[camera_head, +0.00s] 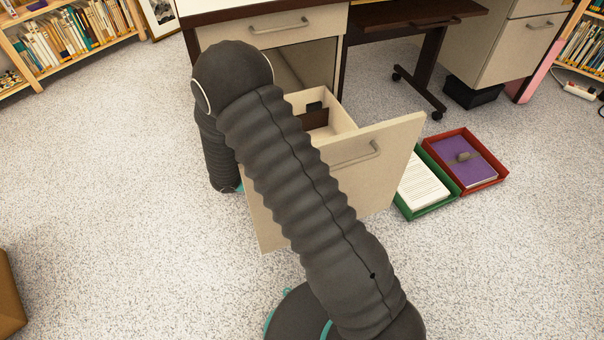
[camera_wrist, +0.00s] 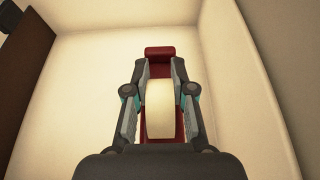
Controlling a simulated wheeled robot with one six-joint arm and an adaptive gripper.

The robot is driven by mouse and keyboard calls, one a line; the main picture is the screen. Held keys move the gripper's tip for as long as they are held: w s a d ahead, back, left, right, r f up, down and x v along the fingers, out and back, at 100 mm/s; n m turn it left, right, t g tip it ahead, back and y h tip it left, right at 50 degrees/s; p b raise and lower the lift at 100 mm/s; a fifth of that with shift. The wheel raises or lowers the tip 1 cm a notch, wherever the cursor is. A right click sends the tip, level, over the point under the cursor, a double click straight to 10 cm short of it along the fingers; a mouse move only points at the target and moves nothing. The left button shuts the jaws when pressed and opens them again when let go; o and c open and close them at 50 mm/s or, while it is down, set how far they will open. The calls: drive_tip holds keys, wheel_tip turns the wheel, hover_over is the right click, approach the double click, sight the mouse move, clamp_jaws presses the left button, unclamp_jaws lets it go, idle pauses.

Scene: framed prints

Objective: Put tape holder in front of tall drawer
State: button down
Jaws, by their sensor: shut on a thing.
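In the wrist view a tape holder (camera_wrist: 159,108), dark red with a pale cream roll, is inside a light cream drawer. My gripper (camera_wrist: 161,72) is shut on it, with one finger on each side. I cannot tell whether the holder touches the drawer floor. In the head view the tall drawer (camera_head: 388,165) is pulled out from the desk, with its big front panel and handle facing the near side. My arm crosses in front of it, and my gripper and the tape holder are hidden there.
A green tray (camera_head: 449,196) with papers and a red tray (camera_head: 497,178) with a purple book (camera_head: 464,168) lie on the floor right of the drawer. A brown object (camera_head: 8,295) is at the left edge.

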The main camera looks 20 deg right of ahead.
drive_tip(key=shift+f+b, duration=0.4)
drive_tip(key=shift+f, duration=0.2)
drive_tip(key=c, duration=1)
unclamp_jaws()
drive_tip(key=shift+r+p, duration=0.4)
drive_tip(key=shift+r, duration=0.15)
drive_tip(key=v, duration=1.2)
drive_tip(key=shift+p, duration=0.35)
